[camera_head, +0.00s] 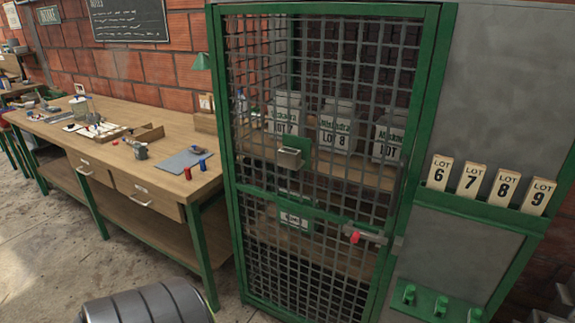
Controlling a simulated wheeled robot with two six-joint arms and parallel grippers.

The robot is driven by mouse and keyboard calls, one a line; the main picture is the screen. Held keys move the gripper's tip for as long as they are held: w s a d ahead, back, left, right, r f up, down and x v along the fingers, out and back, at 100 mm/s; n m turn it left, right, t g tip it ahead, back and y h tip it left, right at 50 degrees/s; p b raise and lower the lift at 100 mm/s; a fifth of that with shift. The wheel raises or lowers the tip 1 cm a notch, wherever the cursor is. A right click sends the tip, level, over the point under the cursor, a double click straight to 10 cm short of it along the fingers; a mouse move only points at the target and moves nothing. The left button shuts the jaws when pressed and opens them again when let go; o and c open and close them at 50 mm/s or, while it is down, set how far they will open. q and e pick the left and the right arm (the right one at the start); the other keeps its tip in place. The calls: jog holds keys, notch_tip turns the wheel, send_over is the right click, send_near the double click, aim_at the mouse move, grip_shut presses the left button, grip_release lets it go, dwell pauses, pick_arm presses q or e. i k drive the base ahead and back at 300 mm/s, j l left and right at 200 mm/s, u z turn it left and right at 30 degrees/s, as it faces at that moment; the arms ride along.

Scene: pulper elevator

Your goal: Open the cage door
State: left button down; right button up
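The cage door (232,150) is a tall green frame with dark wire mesh, standing in the middle of the view. It looks shut in its frame. A metal bolt with a red knob (356,237) sits on the lower right part of the door, by the right post. A small open metal box on a green plate (289,158) is fixed to the mesh higher up. Behind the mesh, several pale lot containers (337,129) stand on a wooden shelf. Neither gripper is in view. A grey ribbed cylinder at the bottom left looks like part of my arm.
Right of the door, a grey panel (505,90) carries lot tags 6 to 9 (473,181) on a green ledge and green pegs (441,305) below. Left is a wooden workbench (100,109) with tools and drawers. Concrete floor (50,255) is open at lower left.

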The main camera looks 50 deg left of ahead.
aim_at(295, 153)
jog(key=u, duration=1.65)
